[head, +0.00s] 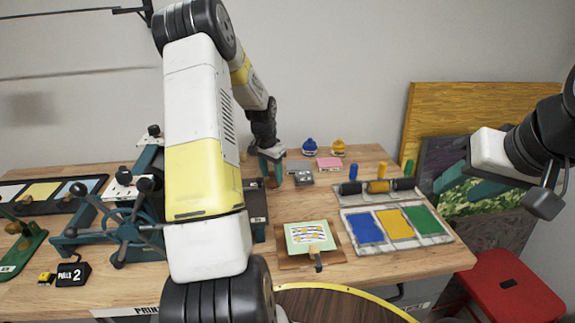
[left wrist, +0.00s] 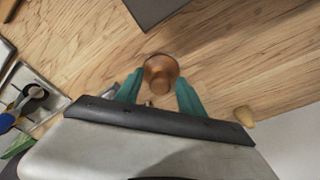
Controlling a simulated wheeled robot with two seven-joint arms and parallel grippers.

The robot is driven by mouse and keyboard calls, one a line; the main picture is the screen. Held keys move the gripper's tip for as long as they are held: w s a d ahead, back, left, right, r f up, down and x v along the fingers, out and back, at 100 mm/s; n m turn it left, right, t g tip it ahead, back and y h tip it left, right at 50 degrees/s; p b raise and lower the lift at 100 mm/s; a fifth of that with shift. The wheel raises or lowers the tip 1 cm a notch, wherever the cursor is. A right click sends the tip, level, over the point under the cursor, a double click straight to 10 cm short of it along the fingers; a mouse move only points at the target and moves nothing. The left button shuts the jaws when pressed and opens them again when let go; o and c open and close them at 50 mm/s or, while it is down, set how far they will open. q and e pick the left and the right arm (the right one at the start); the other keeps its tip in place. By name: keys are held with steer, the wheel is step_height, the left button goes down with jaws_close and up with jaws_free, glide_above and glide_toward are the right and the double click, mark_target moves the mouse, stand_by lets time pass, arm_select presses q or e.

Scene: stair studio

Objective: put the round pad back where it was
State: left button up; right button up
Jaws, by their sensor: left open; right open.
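A round brown pad (left wrist: 161,72) lies on the wooden table in the left wrist view, between the two teal fingers of my left gripper (left wrist: 158,95). The fingers stand apart, and I cannot tell whether either one touches it. In the head view my left gripper (head: 271,165) points down at the back middle of the table, with a little of the brown pad (head: 272,180) showing between its fingers. My right gripper (head: 472,178) is open and empty, in the air at the right, beyond the table's right side.
A print on a wooden board (head: 290,264) lies at the front middle. Ink trays (head: 445,238) and rollers (head: 378,187) are to the right. A pink block (head: 329,164) and two ink bottles (head: 309,147) stand at the back. A wheeled press (head: 128,232) is left. A red stool (head: 510,295) stands front right.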

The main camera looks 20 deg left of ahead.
mark_target(269, 184)
arm_select(q)
step_height(269, 184, up, 12)
steer(key=s, duration=0.2)
steer(key=s+d+r+n+t, duration=0.1)
steer(key=s+d+r+t, duration=0.1)
steer(key=s+d+r, duration=0.85)
steer(key=s+d+r+n+t, duration=0.1)
steer(key=s+d+r, duration=0.1)
steer(key=s, duration=0.6)
steer(key=s+d+r+n+t+h, duration=0.1)
steer(key=s+d+r, duration=0.1)
steer(key=s, duration=0.6)
steer(key=shift+s+d+h, duration=0.3)
steer(key=shift+s+d, duration=0.05)
steer(key=shift+d, duration=0.35)
